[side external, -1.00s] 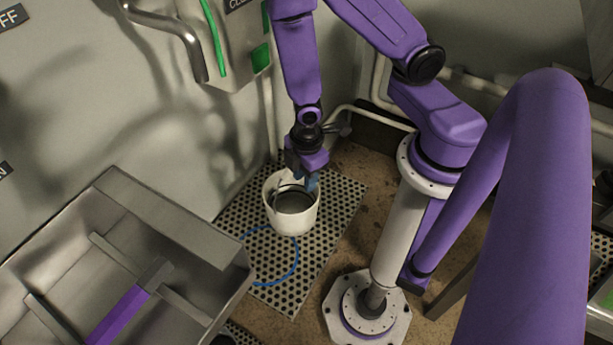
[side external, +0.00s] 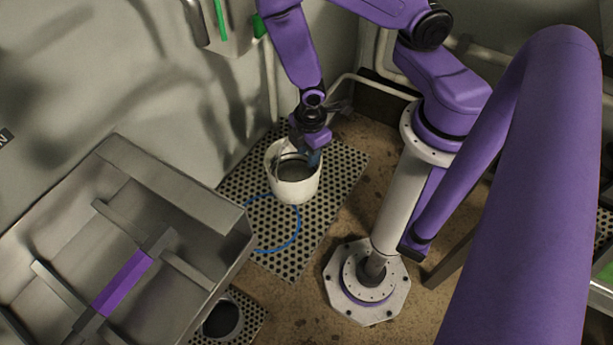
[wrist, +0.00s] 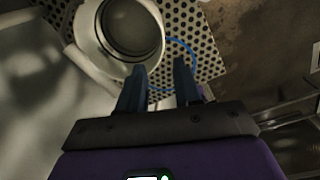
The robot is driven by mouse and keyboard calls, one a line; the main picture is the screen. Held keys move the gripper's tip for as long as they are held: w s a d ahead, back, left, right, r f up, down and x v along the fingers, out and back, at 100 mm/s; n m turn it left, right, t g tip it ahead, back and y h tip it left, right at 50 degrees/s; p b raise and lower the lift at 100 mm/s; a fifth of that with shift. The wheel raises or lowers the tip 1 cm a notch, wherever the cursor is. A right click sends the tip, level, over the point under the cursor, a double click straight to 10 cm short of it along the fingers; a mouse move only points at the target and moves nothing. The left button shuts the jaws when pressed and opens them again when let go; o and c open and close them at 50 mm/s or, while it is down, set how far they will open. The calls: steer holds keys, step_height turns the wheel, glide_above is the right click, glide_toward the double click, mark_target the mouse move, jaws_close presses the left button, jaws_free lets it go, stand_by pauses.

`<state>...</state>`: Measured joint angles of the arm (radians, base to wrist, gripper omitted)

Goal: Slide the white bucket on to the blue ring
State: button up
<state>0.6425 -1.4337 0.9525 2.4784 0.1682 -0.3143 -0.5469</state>
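The white bucket (side external: 293,190) stands upright on the perforated floor plate. It also shows at the top of the wrist view (wrist: 90,40). The blue ring (side external: 298,230) lies flat on the plate. Its near part is bare, while the bucket hides its far part. A blue arc of it shows beside the bucket in the wrist view (wrist: 195,55). My gripper (side external: 312,158) is low at the bucket's far right rim. In the wrist view its two dark blue fingers (wrist: 160,68) are apart, the left tip close to the bucket. Contact cannot be told.
The perforated plate (side external: 340,180) has free room around the ring. A grey metal basin (side external: 180,190) with a purple bar stands at left. A round dark drain (side external: 222,318) lies below it. A wall with pipes rises behind the plate.

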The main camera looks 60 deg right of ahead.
mark_target(306, 188)
steer(key=f, duration=1.5)
steer(key=shift+w+d, duration=0.2)
steer(key=shift+w, duration=0.15)
jaws_close()
